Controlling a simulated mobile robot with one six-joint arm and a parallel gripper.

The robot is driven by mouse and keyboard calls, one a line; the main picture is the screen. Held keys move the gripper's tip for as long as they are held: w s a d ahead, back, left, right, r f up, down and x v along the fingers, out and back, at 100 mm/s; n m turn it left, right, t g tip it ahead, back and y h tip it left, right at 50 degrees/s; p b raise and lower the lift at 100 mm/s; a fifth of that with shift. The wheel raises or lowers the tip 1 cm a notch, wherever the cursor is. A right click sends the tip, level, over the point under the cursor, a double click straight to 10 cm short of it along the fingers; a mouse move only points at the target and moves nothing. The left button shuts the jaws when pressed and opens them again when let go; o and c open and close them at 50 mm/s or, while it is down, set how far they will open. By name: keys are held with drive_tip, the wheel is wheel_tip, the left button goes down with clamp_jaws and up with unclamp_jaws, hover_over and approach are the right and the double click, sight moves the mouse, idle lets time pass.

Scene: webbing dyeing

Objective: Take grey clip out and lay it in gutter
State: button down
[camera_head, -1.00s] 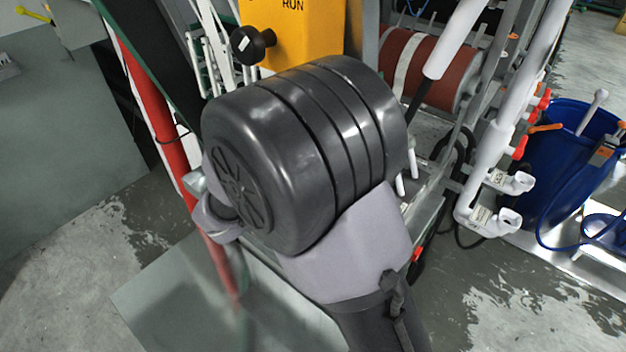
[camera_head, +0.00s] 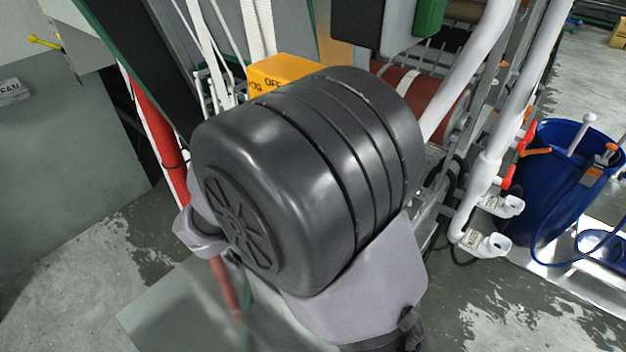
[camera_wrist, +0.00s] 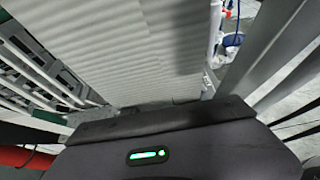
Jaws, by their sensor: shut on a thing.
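My gripper (camera_wrist: 160,140) shows in the wrist view as a dark body with a green light along the bottom edge. Its fingertips are hidden beyond its front edge. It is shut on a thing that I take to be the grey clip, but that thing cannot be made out. A broad pale ribbed sheet (camera_wrist: 140,50) stands right in front of it. In the head view my own arm hides the gripper and what it holds. I cannot pick out the gutter in either view.
A yellow box (camera_head: 283,71) and white straps (camera_head: 258,25) stand behind my arm. A red pole (camera_head: 160,130) is at left. White pipes (camera_head: 505,130) and a blue bin (camera_head: 553,175) are at right. In the wrist view, white rails (camera_wrist: 40,65) and a grey post (camera_wrist: 262,55) flank the sheet.

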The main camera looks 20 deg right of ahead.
drive_tip(key=s+a+f, duration=0.4)
drive_tip(key=a, duration=0.2)
drive_tip(key=shift+s+b, duration=0.2)
drive_tip(key=shift+b, duration=0.1)
idle(0.4)
